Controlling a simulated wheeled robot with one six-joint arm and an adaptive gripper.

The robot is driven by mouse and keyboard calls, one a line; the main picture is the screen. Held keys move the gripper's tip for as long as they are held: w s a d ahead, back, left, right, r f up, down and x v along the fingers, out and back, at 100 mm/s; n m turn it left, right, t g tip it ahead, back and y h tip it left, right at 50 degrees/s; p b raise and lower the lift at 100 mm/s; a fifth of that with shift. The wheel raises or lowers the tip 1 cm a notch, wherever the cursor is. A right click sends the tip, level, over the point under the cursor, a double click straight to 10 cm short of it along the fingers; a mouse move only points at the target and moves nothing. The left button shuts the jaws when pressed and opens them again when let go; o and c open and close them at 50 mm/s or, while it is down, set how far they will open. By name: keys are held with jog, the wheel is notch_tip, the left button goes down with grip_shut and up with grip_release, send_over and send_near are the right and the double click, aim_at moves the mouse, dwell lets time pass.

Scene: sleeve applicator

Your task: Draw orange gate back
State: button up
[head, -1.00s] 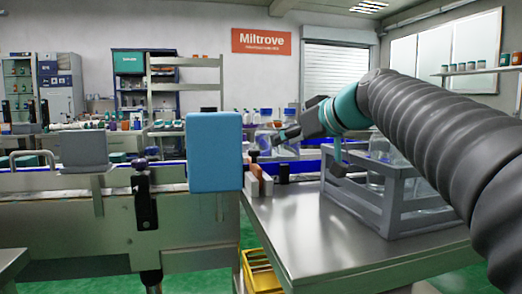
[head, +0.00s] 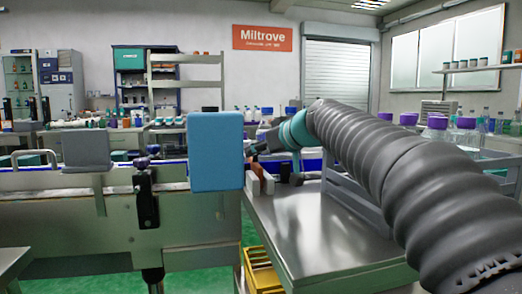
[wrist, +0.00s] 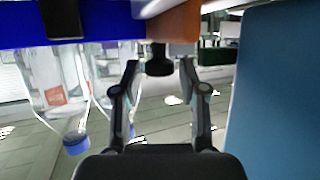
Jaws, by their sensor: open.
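The orange gate (wrist: 178,27) is at the top middle of the wrist view, and a black knob (wrist: 159,62) sticks out from beside or below it. My gripper (wrist: 158,68) is open, with one fingertip on either side of the knob; gaps show on both sides, so it is not clamped. In the head view a strip of the orange gate (head: 268,183) shows between pale blocks at the conveyor's end. My gripper (head: 256,150) is there partly hidden behind the blue panel, and its fingertips cannot be made out.
The blue panel (head: 216,150) stands close by; it also fills the right of the wrist view (wrist: 280,95). A clear bottle with a blue cap (wrist: 76,142) appears inverted at the wrist view's left. The steel table (head: 310,240) is bare in front; a grey rack (head: 345,190) stands right.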

jog(key=shift+c, duration=0.2)
grip_shut()
jog(key=shift+s+f, duration=0.15)
jog(key=shift+s, duration=0.05)
jog(key=s+b, duration=0.1)
jog(key=s+d+b, duration=0.1)
jog(key=s, duration=0.1)
jog(key=s+b, duration=0.1)
jog(key=b, duration=0.1)
jog(key=shift+s+d, duration=0.25)
jog(key=shift+s, duration=0.15)
jog(key=shift+o, duration=0.2)
grip_release()
